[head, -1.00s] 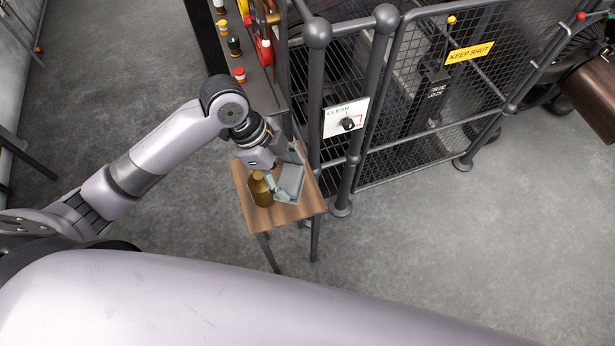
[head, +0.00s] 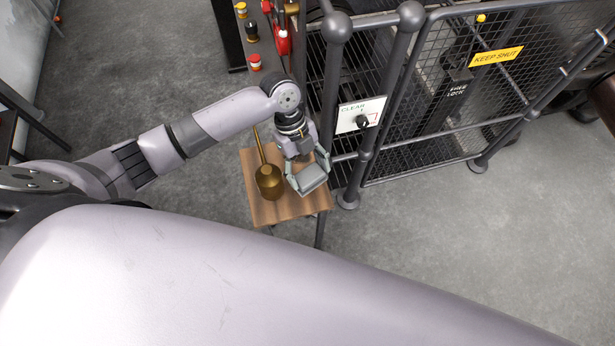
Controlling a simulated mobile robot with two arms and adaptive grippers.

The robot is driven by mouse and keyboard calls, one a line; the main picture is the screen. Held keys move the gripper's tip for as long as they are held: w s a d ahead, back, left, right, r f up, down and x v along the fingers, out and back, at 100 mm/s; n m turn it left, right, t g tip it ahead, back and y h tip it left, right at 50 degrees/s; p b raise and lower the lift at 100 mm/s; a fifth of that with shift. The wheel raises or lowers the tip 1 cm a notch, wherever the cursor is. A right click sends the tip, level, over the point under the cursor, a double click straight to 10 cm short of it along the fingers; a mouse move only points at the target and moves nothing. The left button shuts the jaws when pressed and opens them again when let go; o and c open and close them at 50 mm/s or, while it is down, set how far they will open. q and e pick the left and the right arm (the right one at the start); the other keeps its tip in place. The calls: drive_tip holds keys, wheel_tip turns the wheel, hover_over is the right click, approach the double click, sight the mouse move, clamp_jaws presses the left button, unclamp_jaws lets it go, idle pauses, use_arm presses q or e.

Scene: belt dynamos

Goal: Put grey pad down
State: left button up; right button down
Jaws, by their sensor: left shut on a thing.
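My left gripper (head: 307,176) is over the right part of a small wooden table (head: 264,213), its fingers pointing down and toward the front. It is shut on the grey pad (head: 311,181), a small pale grey block between the fingertips. The fingers hide part of the pad. I cannot tell whether the pad touches the tabletop. My right gripper is not in view.
A brass oil can (head: 269,181) with a long thin spout stands on the table just left of the gripper. A mesh cage (head: 440,110) and its posts rise behind and right. A button panel (head: 262,35) is behind. Bare tabletop shows in front.

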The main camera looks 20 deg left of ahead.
sight(307, 181)
use_arm(q)
drive_tip(key=shift+f, duration=3)
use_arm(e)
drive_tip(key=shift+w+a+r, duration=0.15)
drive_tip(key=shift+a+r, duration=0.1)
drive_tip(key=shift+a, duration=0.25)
use_arm(q)
drive_tip(key=shift+f, duration=0.1)
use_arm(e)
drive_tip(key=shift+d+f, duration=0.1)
use_arm(q)
drive_tip(key=o, duration=0.7)
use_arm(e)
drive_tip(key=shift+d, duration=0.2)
